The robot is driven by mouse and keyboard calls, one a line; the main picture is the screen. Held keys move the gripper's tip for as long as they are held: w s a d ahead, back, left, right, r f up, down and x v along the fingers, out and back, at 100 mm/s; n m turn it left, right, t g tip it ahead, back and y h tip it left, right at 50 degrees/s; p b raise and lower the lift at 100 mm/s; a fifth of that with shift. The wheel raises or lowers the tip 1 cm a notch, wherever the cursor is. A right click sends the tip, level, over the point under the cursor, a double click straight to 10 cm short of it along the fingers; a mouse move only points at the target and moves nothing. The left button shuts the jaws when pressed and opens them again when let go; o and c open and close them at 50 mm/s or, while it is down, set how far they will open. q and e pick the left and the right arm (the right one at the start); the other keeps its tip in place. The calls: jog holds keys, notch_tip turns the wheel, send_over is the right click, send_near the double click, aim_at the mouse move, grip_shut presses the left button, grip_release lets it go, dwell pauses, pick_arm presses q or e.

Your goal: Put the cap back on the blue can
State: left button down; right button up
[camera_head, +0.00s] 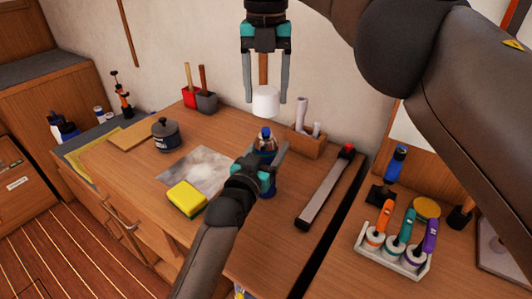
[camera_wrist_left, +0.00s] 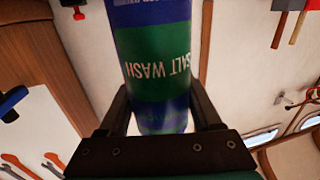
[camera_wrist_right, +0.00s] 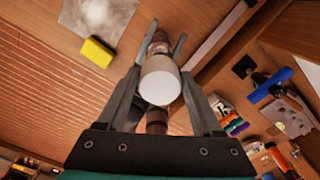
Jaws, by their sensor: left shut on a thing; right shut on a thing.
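The blue can (camera_head: 267,188) stands upright on the workbench, partly hidden by my left gripper (camera_head: 267,163). Its blue nozzle (camera_head: 266,134) is bare. In the left wrist view the can (camera_wrist_left: 155,65) shows a green "SALT WASH" band, upside down, between the shut fingers. My right gripper (camera_head: 266,95) points down above the can, shut on the white cap (camera_head: 265,103). The cap is above the nozzle, with a gap between them. In the right wrist view the cap (camera_wrist_right: 160,82) hides part of the can. A brown piece (camera_head: 263,70) shows above the cap; I cannot tell whether it is attached.
A yellow sponge (camera_head: 187,197) and grey pot (camera_head: 165,135) are left of the can. A wooden holder (camera_head: 306,141) with white rolls stands behind right. A long grey tool (camera_head: 326,188) lies right. A rack of coloured-handled tools (camera_head: 392,254) is farther right.

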aim_at(266, 110)
jog(key=shift+f, duration=2.25)
jog(key=shift+f, duration=0.9)
jog(key=shift+f, duration=0.6)
jog(key=o, duration=1.3)
jog(key=shift+r, duration=3.75)
